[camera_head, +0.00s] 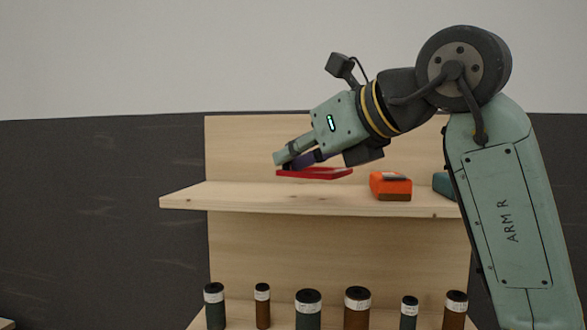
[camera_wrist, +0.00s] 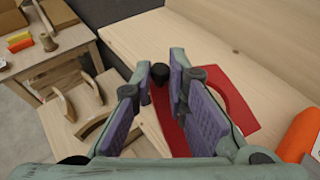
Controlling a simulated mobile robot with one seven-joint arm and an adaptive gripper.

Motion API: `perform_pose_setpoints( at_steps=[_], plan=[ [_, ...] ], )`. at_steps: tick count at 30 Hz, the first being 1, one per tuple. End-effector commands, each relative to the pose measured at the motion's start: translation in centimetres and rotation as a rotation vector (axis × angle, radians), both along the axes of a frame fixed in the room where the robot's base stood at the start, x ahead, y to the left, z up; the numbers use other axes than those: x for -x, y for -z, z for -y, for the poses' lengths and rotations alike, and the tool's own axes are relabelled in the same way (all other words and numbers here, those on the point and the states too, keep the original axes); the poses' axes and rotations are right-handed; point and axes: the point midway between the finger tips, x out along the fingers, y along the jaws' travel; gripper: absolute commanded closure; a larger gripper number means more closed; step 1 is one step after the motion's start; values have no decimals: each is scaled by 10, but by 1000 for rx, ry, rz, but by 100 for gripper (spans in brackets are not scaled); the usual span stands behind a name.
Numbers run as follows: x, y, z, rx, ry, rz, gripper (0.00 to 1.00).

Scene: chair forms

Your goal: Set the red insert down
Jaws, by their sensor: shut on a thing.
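The red insert (camera_head: 318,173) is a thin flat piece, roughly level, at the wooden shelf (camera_head: 185,200) in the head view. In the wrist view the red insert (camera_wrist: 238,88) lies beyond and below the fingers, with a curved opening through which pale wood shows. A dark knob (camera_wrist: 160,74) stands between the fingertips. My gripper (camera_head: 283,158) is shut on the red insert, and its purple-padded fingers (camera_wrist: 160,82) flank the knob. Whether the insert's underside touches the shelf cannot be told; a narrow gap seems to show in the head view.
An orange block-like object (camera_head: 391,186) sits on the shelf right of the insert, and a teal object (camera_head: 442,183) is partly hidden behind my arm. Several dark and brown bottles (camera_head: 308,308) stand below. The shelf's left end is clear. A wooden table (camera_wrist: 50,60) shows in the wrist view.

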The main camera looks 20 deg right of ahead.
Motion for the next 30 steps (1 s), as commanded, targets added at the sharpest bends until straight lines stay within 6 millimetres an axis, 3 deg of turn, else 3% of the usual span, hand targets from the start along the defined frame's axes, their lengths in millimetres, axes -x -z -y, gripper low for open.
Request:
perform_pose_setpoints(
  at_steps=[6,10,14,22,30],
  plan=[
    [-55,1,3,-3,-3,-2,100],
    [-73,5,5,-2,-1,0,100],
    [-79,9,5,0,-1,1,100],
    [-79,38,6,-2,0,0,100],
    [-78,42,5,0,0,1,100]
  ],
)
